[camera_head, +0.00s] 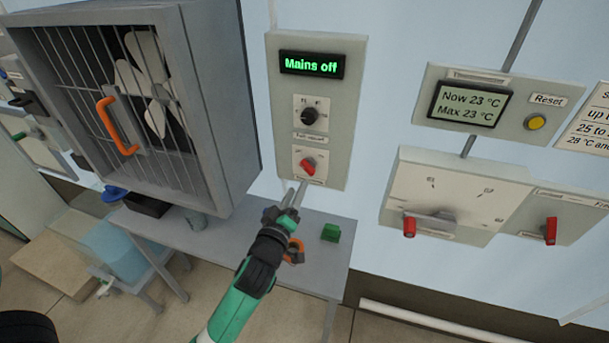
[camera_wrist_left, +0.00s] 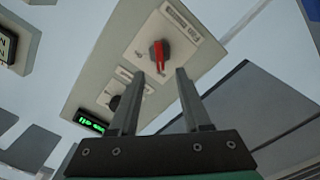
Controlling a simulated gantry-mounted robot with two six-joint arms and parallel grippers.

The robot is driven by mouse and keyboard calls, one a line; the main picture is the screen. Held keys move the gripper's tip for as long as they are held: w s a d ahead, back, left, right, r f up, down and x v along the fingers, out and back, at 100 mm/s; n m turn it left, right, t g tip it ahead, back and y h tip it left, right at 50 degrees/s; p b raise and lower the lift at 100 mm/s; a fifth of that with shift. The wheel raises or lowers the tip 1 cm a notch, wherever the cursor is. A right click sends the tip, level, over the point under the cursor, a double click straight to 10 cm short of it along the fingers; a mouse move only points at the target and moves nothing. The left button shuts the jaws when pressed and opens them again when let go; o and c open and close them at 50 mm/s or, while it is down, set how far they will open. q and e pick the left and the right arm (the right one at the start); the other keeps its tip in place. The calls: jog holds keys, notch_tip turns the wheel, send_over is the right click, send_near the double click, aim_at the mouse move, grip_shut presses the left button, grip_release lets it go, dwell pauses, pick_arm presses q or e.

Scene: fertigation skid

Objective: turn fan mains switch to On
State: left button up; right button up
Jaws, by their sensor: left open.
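The fan control panel (camera_head: 276,144) hangs on the wall, with a green display (camera_head: 311,64) reading "Mains off". The red mains switch (camera_head: 307,165) is on the panel's lower plate, under a black knob (camera_head: 309,116). In the left wrist view the red switch (camera_wrist_left: 159,56) lies just beyond and between the fingertips, apart from them; the black knob (camera_wrist_left: 115,102) shows beside a finger. My left gripper (camera_head: 291,191) is open and empty, just below the red switch; its fingers (camera_wrist_left: 155,80) also show in the left wrist view. My right gripper is not seen.
A caged fan (camera_head: 150,95) with an orange handle (camera_head: 117,126) stands left of the panel. A grey table (camera_head: 320,262) below bears a small green block (camera_head: 330,232). On the right are a thermometer display (camera_head: 470,103) and a dial panel with red levers (camera_head: 409,227).

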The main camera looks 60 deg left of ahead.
aim_at(307, 170)
pick_arm(q)
jog(key=x, duration=0.7)
jog(key=shift+w+a+b, duration=0.25)
jog(key=shift+b, duration=0.1)
grip_shut()
